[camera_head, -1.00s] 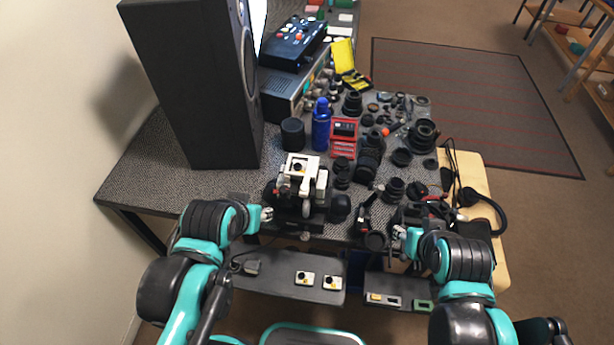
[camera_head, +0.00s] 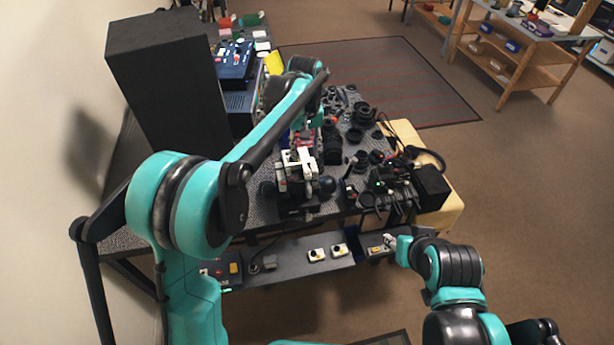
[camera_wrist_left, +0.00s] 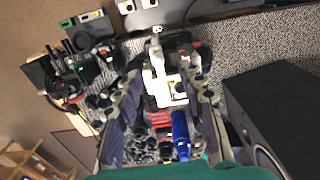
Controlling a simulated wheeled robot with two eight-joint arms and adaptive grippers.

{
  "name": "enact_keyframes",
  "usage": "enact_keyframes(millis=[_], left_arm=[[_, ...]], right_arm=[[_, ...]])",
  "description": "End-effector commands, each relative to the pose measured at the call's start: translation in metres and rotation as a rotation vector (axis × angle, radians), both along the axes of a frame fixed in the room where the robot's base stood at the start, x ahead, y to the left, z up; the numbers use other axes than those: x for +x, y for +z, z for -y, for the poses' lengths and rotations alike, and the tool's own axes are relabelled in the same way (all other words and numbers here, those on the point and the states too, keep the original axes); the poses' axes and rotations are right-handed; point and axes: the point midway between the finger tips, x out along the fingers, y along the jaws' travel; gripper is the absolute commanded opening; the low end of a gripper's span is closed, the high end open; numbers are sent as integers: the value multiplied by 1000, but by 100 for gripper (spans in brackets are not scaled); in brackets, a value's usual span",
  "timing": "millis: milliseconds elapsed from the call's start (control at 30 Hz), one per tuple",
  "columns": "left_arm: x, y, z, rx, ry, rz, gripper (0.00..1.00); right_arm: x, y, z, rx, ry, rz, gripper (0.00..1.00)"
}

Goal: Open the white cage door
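The white cage (camera_head: 298,168) stands upright on a black base (camera_head: 297,204) near the table's front edge. In the left wrist view the white cage (camera_wrist_left: 172,90) shows beyond and between my fingers. I cannot make out its door clearly. My left gripper (camera_head: 304,138) hangs down from above, just behind the cage. In the left wrist view its two fingers (camera_wrist_left: 167,84) are spread apart with nothing clearly held. Whether they touch the cage is not clear. My right gripper (camera_head: 390,242) is low, in front of the table's edge, away from the cage; its fingers are too small to judge.
A tall black speaker (camera_head: 165,85) stands left of the cage. Black lens parts (camera_head: 334,150) crowd the table at right and behind. A blue bottle (camera_wrist_left: 181,134) and red drawer box (camera_wrist_left: 160,119) stand behind the cage. A lower shelf (camera_head: 290,265) runs along the front.

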Motion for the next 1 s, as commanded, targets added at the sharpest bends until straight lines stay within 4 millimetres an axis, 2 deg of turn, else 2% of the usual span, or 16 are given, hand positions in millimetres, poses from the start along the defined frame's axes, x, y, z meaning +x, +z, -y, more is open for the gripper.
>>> enact_keyframes(millis=[167,400,600,967,1000], left_arm=[[5,-13,4,3,8,-14,40],[5,-53,3,2,8,-12,40],[5,-77,3,2,7,-12,40],[5,-82,3,2,7,-12,40],[5,-82,3,2,7,-12,29]], right_arm=[[0,-1,0,0,0,0,40],[0,-11,0,0,0,0,40],[0,-15,0,0,0,0,40],[0,-16,0,0,0,0,40],[0,-16,0,0,0,0,40]])
